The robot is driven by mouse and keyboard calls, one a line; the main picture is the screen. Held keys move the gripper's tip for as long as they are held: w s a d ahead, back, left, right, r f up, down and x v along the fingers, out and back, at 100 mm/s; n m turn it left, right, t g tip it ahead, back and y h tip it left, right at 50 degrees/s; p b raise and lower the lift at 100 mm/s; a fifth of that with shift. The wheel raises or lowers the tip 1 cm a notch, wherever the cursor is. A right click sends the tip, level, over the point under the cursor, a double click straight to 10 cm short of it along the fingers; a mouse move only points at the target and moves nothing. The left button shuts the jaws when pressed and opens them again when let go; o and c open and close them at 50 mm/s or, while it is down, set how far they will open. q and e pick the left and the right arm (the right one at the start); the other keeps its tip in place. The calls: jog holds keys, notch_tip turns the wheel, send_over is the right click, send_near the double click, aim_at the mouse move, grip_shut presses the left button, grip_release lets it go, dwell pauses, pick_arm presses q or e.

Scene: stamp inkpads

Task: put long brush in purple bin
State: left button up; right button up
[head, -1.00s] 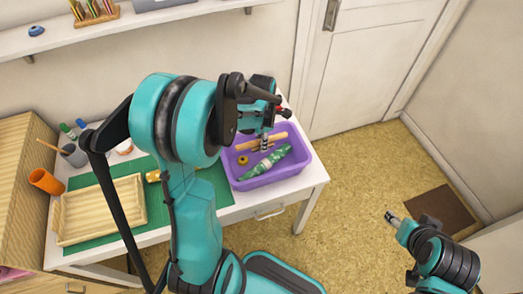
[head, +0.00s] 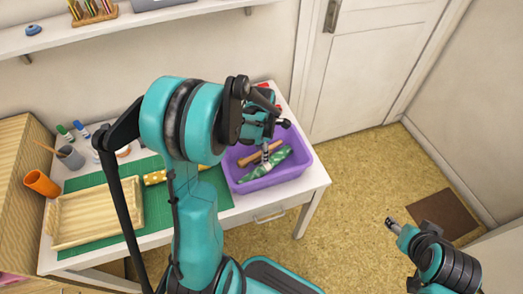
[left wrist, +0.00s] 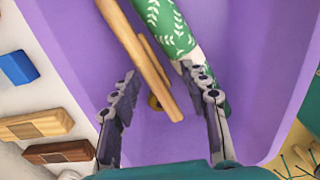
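The purple bin (head: 300,172) stands at the right end of the white table; its floor and wall fill much of the left wrist view (left wrist: 75,45). A long tan wooden rod (head: 253,157), likely the long brush, lies inside it, and shows in the left wrist view (left wrist: 138,55); I see no bristles. A green leaf-patterned roll (head: 283,160) lies beside it, also in the left wrist view (left wrist: 166,22). My left gripper (left wrist: 162,84) is open over the bin, its fingers apart with the rod's near end between them in the picture. My right gripper (head: 389,222) hangs over the floor, far from the table.
Left of the bin are a green mat (head: 100,245), a wooden tray (head: 62,223), an orange cup (head: 42,183) and a grey cup (head: 71,157) with a thin stick. A yellow roll (head: 155,178) lies on the mat. A shelf (head: 130,22) runs above.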

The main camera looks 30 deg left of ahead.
pick_arm(q)
jog(key=shift+r, duration=0.1)
notch_tip(320, 180, up, 11)
jog(key=p, duration=0.5)
jog(key=s+d+r+m+t, duration=0.3)
jog(key=s+d+r+m, duration=0.1)
jog(key=m, duration=1)
jog(key=s+d+r+m+t, duration=0.4)
jog(key=s+d+m, duration=0.3)
jog(key=m, duration=0.6)
jog(key=shift+s+r+m, duration=0.2)
jog(key=shift+s+m, duration=0.05)
jog(key=shift+m, duration=0.15)
